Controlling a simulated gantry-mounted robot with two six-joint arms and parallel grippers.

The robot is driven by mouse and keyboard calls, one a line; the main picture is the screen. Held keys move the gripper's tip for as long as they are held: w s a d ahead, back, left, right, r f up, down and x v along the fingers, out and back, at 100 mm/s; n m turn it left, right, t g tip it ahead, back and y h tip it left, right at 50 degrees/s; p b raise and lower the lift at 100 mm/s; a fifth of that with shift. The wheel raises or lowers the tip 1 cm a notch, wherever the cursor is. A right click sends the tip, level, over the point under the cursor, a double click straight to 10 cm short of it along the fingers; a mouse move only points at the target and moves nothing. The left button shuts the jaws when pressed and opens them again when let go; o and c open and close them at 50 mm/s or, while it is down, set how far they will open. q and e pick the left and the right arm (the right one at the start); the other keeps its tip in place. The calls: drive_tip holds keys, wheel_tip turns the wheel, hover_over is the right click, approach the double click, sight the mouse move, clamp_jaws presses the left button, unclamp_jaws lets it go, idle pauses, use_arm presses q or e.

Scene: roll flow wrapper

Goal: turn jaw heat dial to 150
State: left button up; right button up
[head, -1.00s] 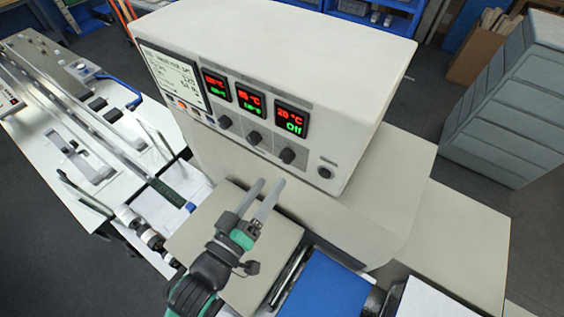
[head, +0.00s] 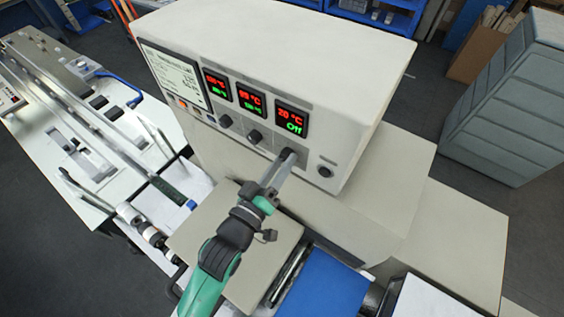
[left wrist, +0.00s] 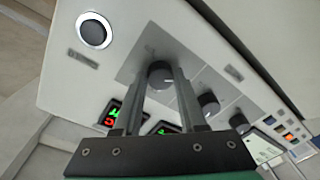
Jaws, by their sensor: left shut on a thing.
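A beige control box carries three dark dials under three red-and-green displays. The rightmost dial in the head view (head: 288,154) sits under the display (head: 291,120) reading 20 °C and Off. My left gripper (head: 279,168) is shut on this dial. In the left wrist view the gripper fingers (left wrist: 160,90) lie on either side of the dial (left wrist: 160,73). The middle dial (head: 254,137) and left dial (head: 226,121) are free. Which dial is the jaw heat one cannot be read from the labels. My right gripper is not in view.
A round button (head: 325,171) sits right of the held dial; it also shows in the left wrist view (left wrist: 94,31). A screen (head: 172,75) is at the panel's left. Below the panel are a beige cover (head: 215,215) and a blue surface (head: 330,288).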

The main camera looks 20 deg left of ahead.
use_arm(q)
clamp_jaws()
